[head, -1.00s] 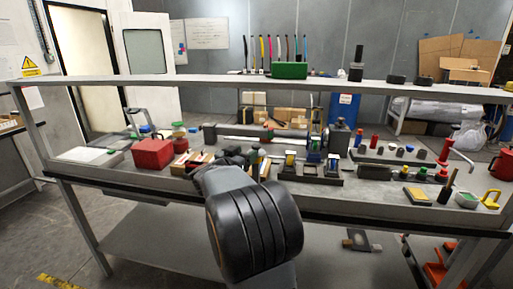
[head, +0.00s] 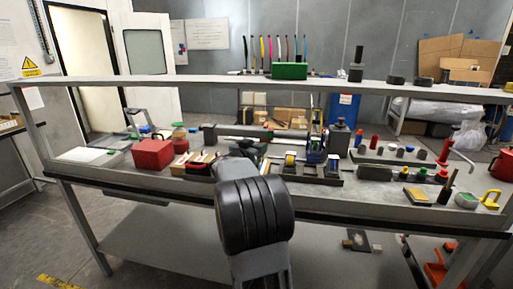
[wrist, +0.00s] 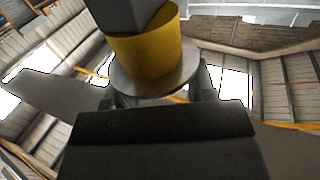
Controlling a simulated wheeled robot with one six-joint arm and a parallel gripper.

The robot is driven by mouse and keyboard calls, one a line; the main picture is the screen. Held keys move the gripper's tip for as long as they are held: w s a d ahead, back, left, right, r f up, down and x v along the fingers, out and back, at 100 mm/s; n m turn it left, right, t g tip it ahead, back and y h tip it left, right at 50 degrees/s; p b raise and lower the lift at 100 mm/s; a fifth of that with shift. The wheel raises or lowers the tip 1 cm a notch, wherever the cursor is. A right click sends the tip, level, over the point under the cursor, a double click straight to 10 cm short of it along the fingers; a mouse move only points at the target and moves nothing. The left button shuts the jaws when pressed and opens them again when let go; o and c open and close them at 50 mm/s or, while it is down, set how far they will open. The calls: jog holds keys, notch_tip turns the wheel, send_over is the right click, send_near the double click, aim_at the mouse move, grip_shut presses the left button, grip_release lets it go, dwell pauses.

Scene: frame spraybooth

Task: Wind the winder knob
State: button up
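In the wrist view a yellow cylinder (wrist: 150,50) sits against a round light-grey disc, with a dark grey block above it. It looks like part of the winder, perhaps the yellow spool (head: 290,158) on the bench in the head view. I cannot make out the winder knob. My gripper (wrist: 162,92) is close to the disc, its two fingers apart on either side below it. Their tips are hidden behind the disc, so I cannot tell whether they touch anything. In the head view my own arm mostly hides the gripper.
The bench (head: 120,179) is crowded. A red box (head: 153,154) stands to the left, and a dark tray (head: 317,176) lies right of my arm. A shelf (head: 180,83) with a green box (head: 289,71) runs above the bench.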

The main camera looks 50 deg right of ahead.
jog(key=c, duration=0.6)
jog(key=shift+d, duration=0.15)
jog(key=shift+c, duration=0.5)
jog(key=shift+f+n+t+y+b, duration=0.1)
jog(key=shift+n+t+y+b, duration=0.4)
jog(key=shift+n+t+b, duration=0.9)
jog(key=n+t+b, duration=0.1)
jog(key=t, duration=0.1)
jog(key=t+y+b, duration=0.1)
jog(key=t+b, duration=0.1)
jog(key=shift+n+y, duration=0.3)
jog(key=shift+n, duration=0.1)
jog(key=t+b, duration=0.1)
jog(key=b, duration=0.1)
jog(key=shift+n+y+b, duration=0.3)
jog(key=shift+b, duration=0.05)
jog(key=shift+b, duration=0.75)
jog(key=n+t+y+b, duration=0.1)
jog(key=b, duration=0.2)
jog(key=shift+w+f, duration=0.1)
jog(key=shift+f, duration=0.05)
